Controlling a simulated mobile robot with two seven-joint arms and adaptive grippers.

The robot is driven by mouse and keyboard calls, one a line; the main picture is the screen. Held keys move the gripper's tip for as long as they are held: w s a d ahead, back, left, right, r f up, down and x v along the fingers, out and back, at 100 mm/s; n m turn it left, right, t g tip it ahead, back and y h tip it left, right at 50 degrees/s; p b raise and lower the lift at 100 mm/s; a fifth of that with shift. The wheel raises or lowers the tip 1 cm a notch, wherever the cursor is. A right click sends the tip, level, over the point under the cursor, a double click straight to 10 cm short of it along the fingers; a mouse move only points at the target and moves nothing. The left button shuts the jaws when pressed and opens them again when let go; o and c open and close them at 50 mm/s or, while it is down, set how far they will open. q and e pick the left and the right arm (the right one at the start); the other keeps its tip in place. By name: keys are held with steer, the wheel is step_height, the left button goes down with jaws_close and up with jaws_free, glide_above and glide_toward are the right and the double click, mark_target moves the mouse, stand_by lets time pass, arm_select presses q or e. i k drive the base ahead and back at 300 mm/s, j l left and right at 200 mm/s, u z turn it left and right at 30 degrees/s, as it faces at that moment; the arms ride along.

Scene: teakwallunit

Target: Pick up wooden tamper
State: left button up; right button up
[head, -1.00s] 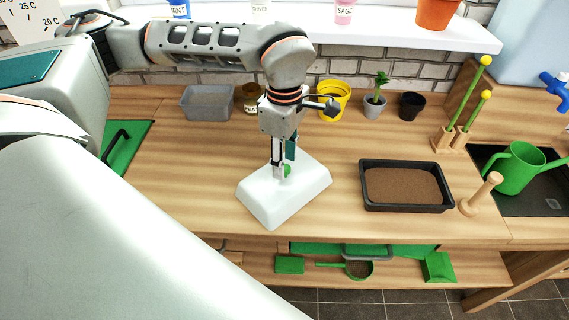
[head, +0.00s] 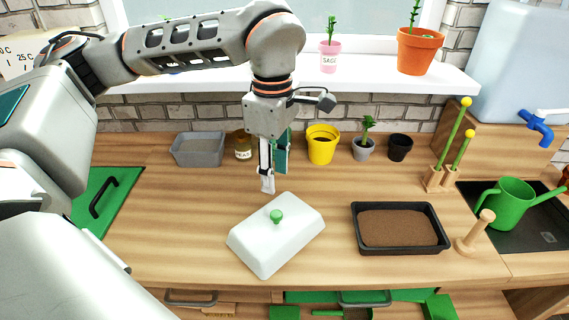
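The wooden tamper (head: 474,235) stands upright on the worktop at the right, its round base down and its knobbed handle up. It is just right of the black soil tray (head: 358,246). My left gripper (head: 270,186) points down above the worktop, well left of the tamper, behind a white lid (head: 262,252) with a green knob (head: 276,216). The gripper is apart from the knob and holds nothing that I can see. Its fingers are seen nearly edge-on, so their opening is unclear. My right gripper is not in view.
A green watering can (head: 508,204) stands right of the tamper. Two green dibbers sit in a wooden holder (head: 437,180) behind it. A grey bin (head: 199,150), a yellow pot (head: 321,146) and small pots line the back. The worktop between lid and back row is mostly clear.

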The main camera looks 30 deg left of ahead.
mark_target(466, 247)
steer(key=k, duration=1)
